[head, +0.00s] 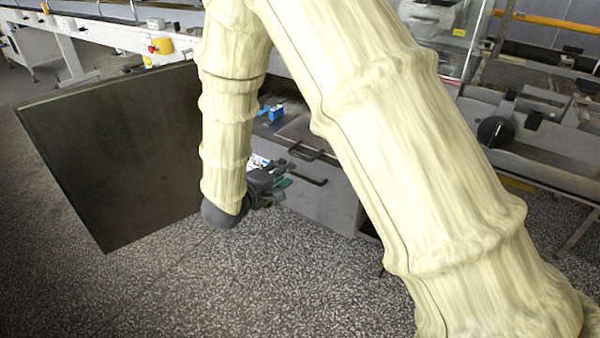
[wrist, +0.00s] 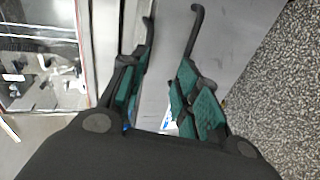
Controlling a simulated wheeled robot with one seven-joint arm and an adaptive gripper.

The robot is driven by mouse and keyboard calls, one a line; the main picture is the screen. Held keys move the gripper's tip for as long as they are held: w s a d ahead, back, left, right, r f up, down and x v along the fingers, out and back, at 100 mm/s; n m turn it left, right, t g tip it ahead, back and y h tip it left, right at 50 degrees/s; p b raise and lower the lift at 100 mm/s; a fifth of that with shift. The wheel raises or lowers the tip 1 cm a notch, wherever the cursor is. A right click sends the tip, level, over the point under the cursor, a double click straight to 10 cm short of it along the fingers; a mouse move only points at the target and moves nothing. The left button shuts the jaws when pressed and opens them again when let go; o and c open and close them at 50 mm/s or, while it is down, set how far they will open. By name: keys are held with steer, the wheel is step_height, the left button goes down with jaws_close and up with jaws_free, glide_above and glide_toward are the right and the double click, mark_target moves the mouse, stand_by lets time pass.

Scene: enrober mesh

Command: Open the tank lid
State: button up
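The tank (head: 318,200) is a grey metal box behind my forearm. Its flat top, which looks like the lid (head: 295,128), lies level and appears closed. One dark bar handle (head: 303,152) is at the lid's front edge, and a second dark handle (head: 308,181) is on the front face below. My gripper (head: 275,180) is just left of the handles. In the wrist view, my gripper (wrist: 163,85) has its teal-padded fingers apart with nothing between them. Two dark handle bars show beyond them, at left (wrist: 150,28) and right (wrist: 195,30). I cannot tell whether the fingers touch either.
A large dark panel (head: 110,150) stands out to the left of the tank, close to my arm. A small blue object (head: 276,113) sits near the tank's back left. Machinery with a black round knob (head: 495,132) is at right. The speckled floor (head: 270,285) in front is clear.

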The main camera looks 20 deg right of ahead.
mark_target(300, 157)
steer(key=shift+h, duration=0.5)
steer(key=b+x, duration=0.1)
steer(key=x, duration=0.2)
steer(key=r+b+x, duration=0.1)
steer(key=x, duration=0.5)
steer(key=shift+w+d+r+b, duration=0.1)
steer(key=shift+w+d+b, duration=0.15)
steer(key=shift+w+b, duration=0.15)
jaws_close()
